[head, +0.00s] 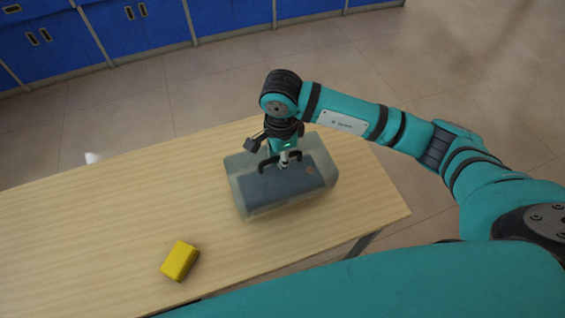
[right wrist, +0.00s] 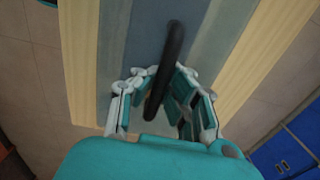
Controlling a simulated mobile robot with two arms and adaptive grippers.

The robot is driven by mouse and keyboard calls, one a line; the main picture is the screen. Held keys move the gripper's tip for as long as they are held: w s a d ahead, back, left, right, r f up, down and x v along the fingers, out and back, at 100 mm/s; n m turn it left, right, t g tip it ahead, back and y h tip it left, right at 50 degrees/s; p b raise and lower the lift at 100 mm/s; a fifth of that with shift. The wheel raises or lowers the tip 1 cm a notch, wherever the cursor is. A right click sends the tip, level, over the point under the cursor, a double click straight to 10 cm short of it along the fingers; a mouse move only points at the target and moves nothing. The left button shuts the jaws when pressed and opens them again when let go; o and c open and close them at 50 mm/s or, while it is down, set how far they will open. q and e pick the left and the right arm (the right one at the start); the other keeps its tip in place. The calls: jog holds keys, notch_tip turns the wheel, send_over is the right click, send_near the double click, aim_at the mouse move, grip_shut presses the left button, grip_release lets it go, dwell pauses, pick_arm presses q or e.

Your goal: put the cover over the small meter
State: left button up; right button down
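A see-through, pale box-shaped cover (head: 290,206) is at the right part of the table. A dark blue-grey block (head: 270,188) shows through it, with a small orange mark on top. I cannot tell whether this block is the small meter. A dark bar handle (right wrist: 174,40) runs across the top of the cover. My right gripper (head: 285,160) is above the cover, its fingers on both sides of the handle. In the right wrist view the fingertips (right wrist: 166,72) close in on the bar. I cannot tell whether the cover is lifted. My left gripper is out of view.
A small yellow block (head: 180,260) lies near the table's front edge, left of the cover. The wooden table (head: 110,220) is otherwise clear, with much free room at the left. Blue cabinets (head: 140,25) stand along the back, beyond open floor.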

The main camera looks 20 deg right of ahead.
aim_at(281, 168)
notch_tip(281, 168, down, 3)
jog(key=shift+f+p, duration=0.15)
jog(key=shift+p, duration=0.15)
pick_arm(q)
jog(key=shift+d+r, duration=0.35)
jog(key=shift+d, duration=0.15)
pick_arm(e)
jog(key=shift+f+b, duration=0.5)
jog(key=shift+b, duration=0.15)
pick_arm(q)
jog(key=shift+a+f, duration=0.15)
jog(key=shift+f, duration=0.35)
pick_arm(e)
jog(key=c, duration=1.5)
grip_release()
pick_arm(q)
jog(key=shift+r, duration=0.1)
pick_arm(e)
jog(key=shift+r, duration=0.15)
